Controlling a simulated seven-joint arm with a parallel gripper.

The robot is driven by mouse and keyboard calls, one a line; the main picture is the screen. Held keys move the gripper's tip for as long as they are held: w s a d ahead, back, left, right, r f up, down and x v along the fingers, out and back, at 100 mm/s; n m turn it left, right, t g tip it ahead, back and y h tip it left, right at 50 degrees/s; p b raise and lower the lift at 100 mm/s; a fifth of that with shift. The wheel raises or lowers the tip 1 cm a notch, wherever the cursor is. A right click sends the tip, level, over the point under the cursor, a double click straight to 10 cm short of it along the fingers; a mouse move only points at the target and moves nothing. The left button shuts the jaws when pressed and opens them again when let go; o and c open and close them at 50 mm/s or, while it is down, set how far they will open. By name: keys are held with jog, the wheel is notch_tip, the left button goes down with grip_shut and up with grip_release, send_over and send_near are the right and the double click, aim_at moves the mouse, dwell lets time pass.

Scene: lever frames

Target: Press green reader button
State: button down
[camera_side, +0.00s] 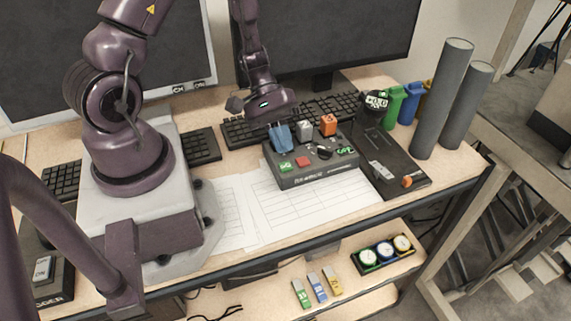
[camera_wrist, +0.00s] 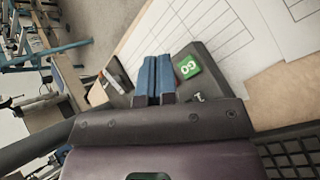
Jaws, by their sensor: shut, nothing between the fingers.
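A dark control box (camera_side: 318,178) stands on the desk, with a green button (camera_side: 285,167) at its front left and a red button (camera_side: 303,161) beside it. Another green piece (camera_side: 344,150) with white marking sits at its right. My gripper (camera_side: 281,150) is over the left part of the box, blue fingers pointing down, shut and empty. In the wrist view the fingers (camera_wrist: 155,75) are together, and a green button marked GO (camera_wrist: 187,67) shows just right of them. Contact with the box cannot be told. The fingers and palm hide part of the box there.
An orange block (camera_side: 328,124) and a grey block (camera_side: 306,130) stand up at the box's back. A black panel with an orange knob (camera_side: 407,182) is to the right, near two tall grey cylinders (camera_side: 443,98). Paper sheets (camera_side: 245,215) lie flat in front. Keyboards lie behind.

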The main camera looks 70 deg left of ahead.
aim_at(280, 166)
jog(key=shift+f, duration=1.4)
jog(key=shift+f, duration=0.1)
dwell(0.9)
jog(key=shift+f, duration=0.35)
jog(key=shift+s+f, duration=0.1)
jog(key=shift+f, duration=0.55)
dwell(1.0)
jog(key=shift+s+r, duration=0.25)
jog(key=shift+r, duration=0.5)
jog(key=shift+w, duration=0.1)
